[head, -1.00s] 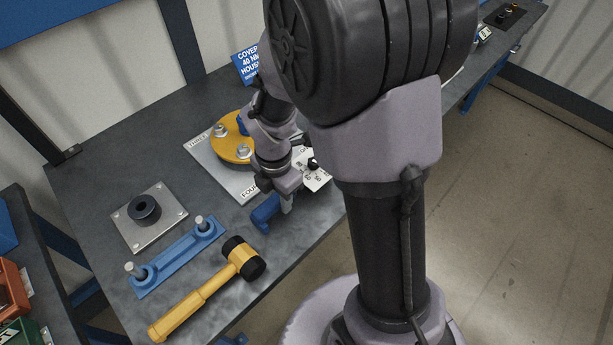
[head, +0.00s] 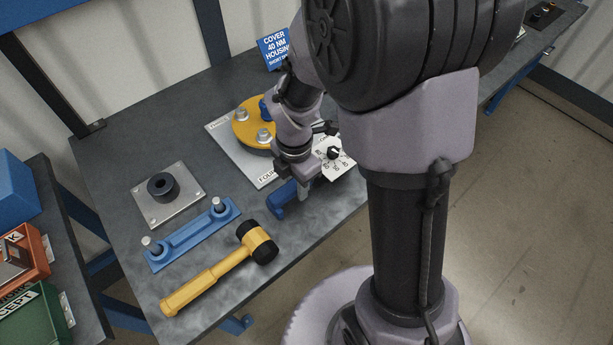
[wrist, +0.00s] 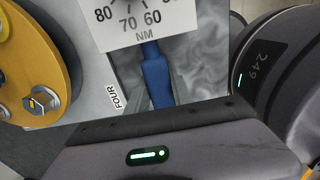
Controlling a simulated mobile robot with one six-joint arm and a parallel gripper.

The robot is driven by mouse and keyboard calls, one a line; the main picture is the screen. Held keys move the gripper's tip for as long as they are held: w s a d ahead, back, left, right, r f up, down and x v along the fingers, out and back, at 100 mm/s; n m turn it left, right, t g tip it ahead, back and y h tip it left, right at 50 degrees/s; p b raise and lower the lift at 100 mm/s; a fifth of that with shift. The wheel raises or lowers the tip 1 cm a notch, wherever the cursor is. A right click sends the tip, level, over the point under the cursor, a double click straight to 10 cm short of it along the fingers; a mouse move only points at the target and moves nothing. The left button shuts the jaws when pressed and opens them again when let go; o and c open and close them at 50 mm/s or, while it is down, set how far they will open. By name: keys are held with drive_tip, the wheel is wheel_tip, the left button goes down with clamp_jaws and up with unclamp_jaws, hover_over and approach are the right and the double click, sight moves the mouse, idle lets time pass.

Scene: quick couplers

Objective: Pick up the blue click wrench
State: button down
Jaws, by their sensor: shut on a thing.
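The blue click wrench (head: 283,203) is at the near edge of the grey plate on the bench, its blue end pointing toward the front left. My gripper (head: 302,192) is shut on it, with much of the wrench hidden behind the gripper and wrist. In the wrist view a blue length of the wrench (wrist: 157,78) runs down from under a white scale card and passes out of sight behind my gripper's body. I cannot tell whether the wrench is clear of the bench.
A yellow round cover (head: 254,124) with bolts sits on the grey plate (head: 225,143) beside the white dial card (head: 336,160). A yellow mallet (head: 222,271), a blue bracket (head: 192,236) and a plate with a black ring (head: 169,193) lie to the left. Bins (head: 30,310) stand far left.

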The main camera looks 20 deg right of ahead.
wheel_tip(320, 180, up, 3)
drive_tip(key=shift+r+p, duration=0.15)
drive_tip(key=shift+p, duration=0.85)
drive_tip(key=shift+s+d+r, duration=0.1)
drive_tip(key=shift+s+r, duration=0.1)
drive_tip(key=shift+s, duration=0.05)
drive_tip(key=s+d, duration=0.1)
drive_tip(key=s, duration=0.2)
drive_tip(key=s+d+p, duration=0.1)
drive_tip(key=s, duration=0.2)
drive_tip(key=s+d, duration=0.1)
drive_tip(key=s, duration=0.3)
drive_tip(key=shift+r+p, duration=0.25)
drive_tip(key=shift+p, duration=0.05)
drive_tip(key=shift+s+d+f+b, duration=0.15)
drive_tip(key=shift+f+b, duration=0.2)
drive_tip(key=shift+b, duration=0.9)
drive_tip(key=shift+s+d+r+b, duration=0.25)
drive_tip(key=shift+s+b, duration=0.5)
drive_tip(key=shift+b, duration=0.2)
drive_tip(key=shift+s+d+r+b, duration=0.1)
drive_tip(key=shift+s+r+b, duration=0.1)
drive_tip(key=shift+s+b, duration=0.65)
drive_tip(key=shift+s+d+r+b, duration=0.25)
drive_tip(key=shift+s+b, duration=0.45)
drive_tip(key=shift+b, duration=0.3)
drive_tip(key=c, duration=1.9)
unclamp_jaws()
clamp_jaws()
